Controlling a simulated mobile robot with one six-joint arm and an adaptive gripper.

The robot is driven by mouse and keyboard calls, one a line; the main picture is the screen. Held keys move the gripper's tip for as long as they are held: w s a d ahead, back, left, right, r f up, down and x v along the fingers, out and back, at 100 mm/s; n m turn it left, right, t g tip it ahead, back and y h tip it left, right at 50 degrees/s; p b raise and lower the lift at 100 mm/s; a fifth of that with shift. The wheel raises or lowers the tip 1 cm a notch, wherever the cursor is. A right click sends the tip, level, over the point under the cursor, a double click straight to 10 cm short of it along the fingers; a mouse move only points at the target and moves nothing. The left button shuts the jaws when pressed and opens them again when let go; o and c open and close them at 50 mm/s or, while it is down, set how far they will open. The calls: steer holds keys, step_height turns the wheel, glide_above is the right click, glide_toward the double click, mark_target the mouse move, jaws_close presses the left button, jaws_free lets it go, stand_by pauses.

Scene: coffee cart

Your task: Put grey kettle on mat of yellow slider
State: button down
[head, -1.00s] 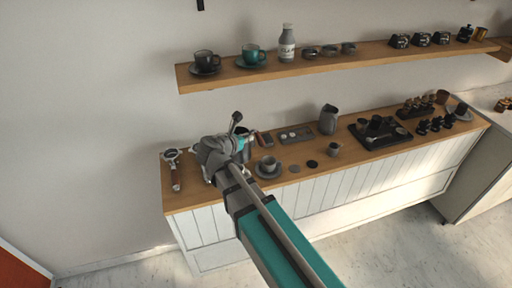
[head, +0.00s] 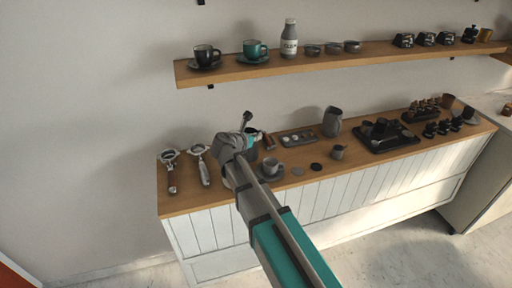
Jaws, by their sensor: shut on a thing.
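My gripper (head: 232,164) is above the left half of the wooden counter, mostly hidden by my own wrist. It is shut on a grey rounded thing (head: 227,180), which I take to be the grey kettle. Only a little of it shows at the left of my arm, and I cannot tell whether it touches the counter. I cannot make out a yellow slider or its mat. A small reddish-brown item (head: 269,142) lies just right of my wrist, partly covered.
Two portafilters (head: 203,170) lie at left. A grey cup (head: 270,166) on a saucer, dark discs (head: 316,167), a small tray (head: 298,138), a tall grey jug (head: 332,122), a small pitcher (head: 338,152) and a black tray (head: 385,145) are rightward. A loaded shelf (head: 220,75) hangs above.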

mark_target(256, 144)
stand_by(0.3)
steer(key=shift+w+d+f+b, duration=0.1)
steer(key=shift+w+f+b, duration=0.4)
steer(key=shift+f+b, duration=0.25)
steer(key=shift+s+f+b, duration=0.1)
steer(key=shift+f+b, duration=1.15)
steer(key=c, duration=0.8)
jaws_free()
steer(key=shift+o, duration=0.2)
steer(key=shift+s+a+r+p, duration=0.3)
steer(key=shift+s+r+p, duration=0.05)
steer(key=shift+s, duration=0.15)
steer(key=p+v, duration=0.4)
steer(key=v, duration=0.6)
steer(key=shift+s+a, duration=0.25)
